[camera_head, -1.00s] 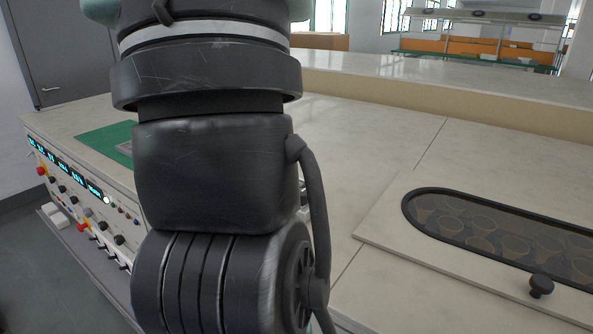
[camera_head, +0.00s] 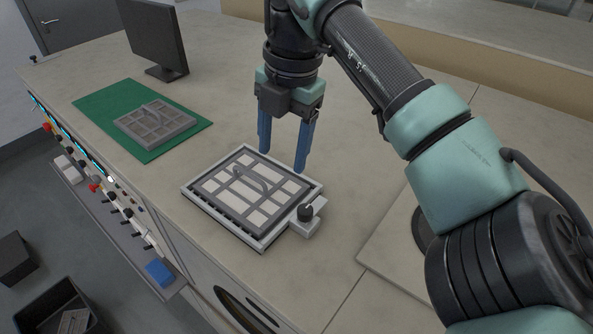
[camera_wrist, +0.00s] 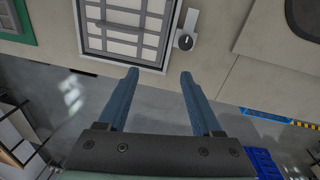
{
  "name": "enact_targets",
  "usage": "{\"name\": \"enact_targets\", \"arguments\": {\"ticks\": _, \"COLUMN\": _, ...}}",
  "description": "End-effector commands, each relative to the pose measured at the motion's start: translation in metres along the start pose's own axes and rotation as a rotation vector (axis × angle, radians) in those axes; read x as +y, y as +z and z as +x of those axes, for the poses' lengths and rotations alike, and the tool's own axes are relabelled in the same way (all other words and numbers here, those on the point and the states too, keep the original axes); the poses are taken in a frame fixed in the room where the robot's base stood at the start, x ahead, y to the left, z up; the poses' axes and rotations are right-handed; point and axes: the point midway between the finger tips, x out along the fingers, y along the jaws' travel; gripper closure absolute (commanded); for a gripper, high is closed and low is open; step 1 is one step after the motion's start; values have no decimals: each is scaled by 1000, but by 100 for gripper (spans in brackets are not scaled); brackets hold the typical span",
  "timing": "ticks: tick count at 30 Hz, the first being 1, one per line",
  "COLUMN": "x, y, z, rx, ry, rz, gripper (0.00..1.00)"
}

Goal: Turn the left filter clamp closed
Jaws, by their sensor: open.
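A filter panel (camera_head: 249,190) with a dark grey grid and an arched handle lies in a light frame (camera_head: 228,223) on the bench. At the frame's near right corner is a clamp (camera_head: 305,213) with a black knob and a pale bar. The clamp also shows in the wrist view (camera_wrist: 186,41), at the frame's corner, its pale bar pointing up in the picture. My gripper (camera_head: 282,161) points down with two blue fingers apart and nothing between them. In the head view it appears behind the frame and clear of the clamp. I cannot tell its exact height.
A second grid filter (camera_head: 155,123) lies on a green mat (camera_head: 95,103) to the left, near a black monitor (camera_head: 153,35). A control panel with knobs and a blue block (camera_head: 159,272) runs along the bench front. A raised plate (camera_head: 385,255) is at right, partly behind my arm.

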Motion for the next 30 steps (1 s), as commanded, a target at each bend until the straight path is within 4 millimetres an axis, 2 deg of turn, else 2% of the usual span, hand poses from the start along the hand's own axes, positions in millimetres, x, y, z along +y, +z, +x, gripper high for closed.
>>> {"name": "enact_targets", "arguments": {"ticks": 1, "x": -16, "y": 8, "z": -6, "rx": -16, "ry": -56, "rz": 44, "gripper": 34}}
{"name": "enact_targets", "arguments": {"ticks": 3, "x": -29, "y": 14, "z": -7, "rx": -27, "ry": -104, "rz": 83, "gripper": 34}}
{"name": "enact_targets", "arguments": {"ticks": 8, "x": -37, "y": 17, "z": 4, "rx": -30, "ry": -127, "rz": 100, "gripper": 34}}
{"name": "enact_targets", "arguments": {"ticks": 21, "x": -46, "y": 17, "z": 88, "rx": -27, "ry": -122, "rz": 95, "gripper": 34}}
{"name": "enact_targets", "arguments": {"ticks": 24, "x": -47, "y": 17, "z": 103, "rx": -28, "ry": -121, "rz": 95, "gripper": 34}}
{"name": "enact_targets", "arguments": {"ticks": 30, "x": -49, "y": 18, "z": 119, "rx": -30, "ry": -121, "rz": 93, "gripper": 34}}
